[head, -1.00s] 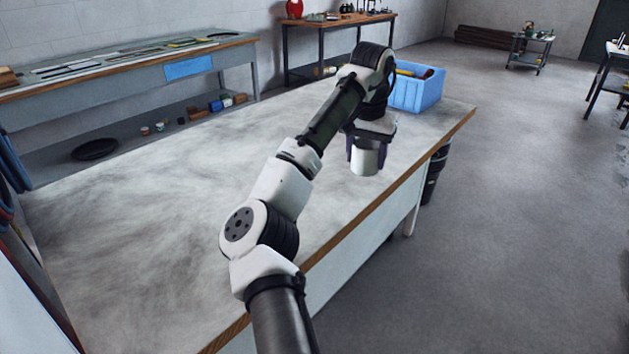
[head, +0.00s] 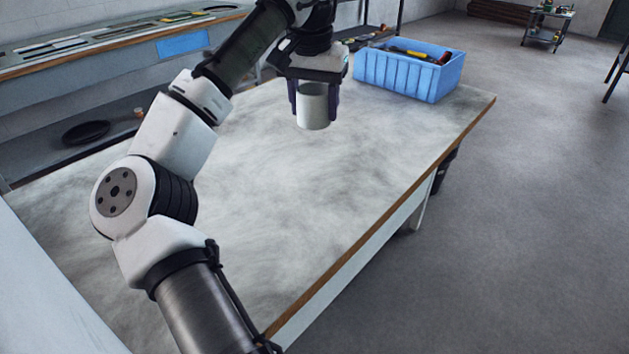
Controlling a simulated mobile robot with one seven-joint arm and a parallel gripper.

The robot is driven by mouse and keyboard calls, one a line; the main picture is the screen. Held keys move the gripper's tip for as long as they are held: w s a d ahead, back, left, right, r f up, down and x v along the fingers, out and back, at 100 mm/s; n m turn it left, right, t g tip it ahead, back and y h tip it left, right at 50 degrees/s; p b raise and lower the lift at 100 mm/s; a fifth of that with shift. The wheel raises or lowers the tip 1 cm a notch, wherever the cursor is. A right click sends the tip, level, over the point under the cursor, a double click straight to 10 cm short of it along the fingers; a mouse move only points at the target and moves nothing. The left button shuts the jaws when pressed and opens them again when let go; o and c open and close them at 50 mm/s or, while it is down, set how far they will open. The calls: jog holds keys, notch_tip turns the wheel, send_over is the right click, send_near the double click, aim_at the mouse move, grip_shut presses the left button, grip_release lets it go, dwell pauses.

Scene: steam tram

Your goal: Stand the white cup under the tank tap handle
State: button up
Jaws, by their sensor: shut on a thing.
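The white cup (head: 313,106) is upright between the two dark fingers of my gripper (head: 314,103) in the head view. My gripper points down and is shut on the cup's sides. The cup appears to be held above the grey worktop (head: 330,200), though its exact height is hard to tell. No tank or tap handle shows in this view.
A blue crate (head: 395,77) with tools in it stands at the worktop's far end, to the right of and behind the cup. The worktop is otherwise clear, with a wooden edge along its right side. A long bench (head: 110,57) runs along the back wall.

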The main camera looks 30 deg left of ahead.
notch_tip(320, 180, down, 20)
jog(key=shift+s+r, duration=0.1)
jog(key=shift+r, duration=0.15)
jog(key=shift+f, duration=0.1)
jog(key=o, duration=1)
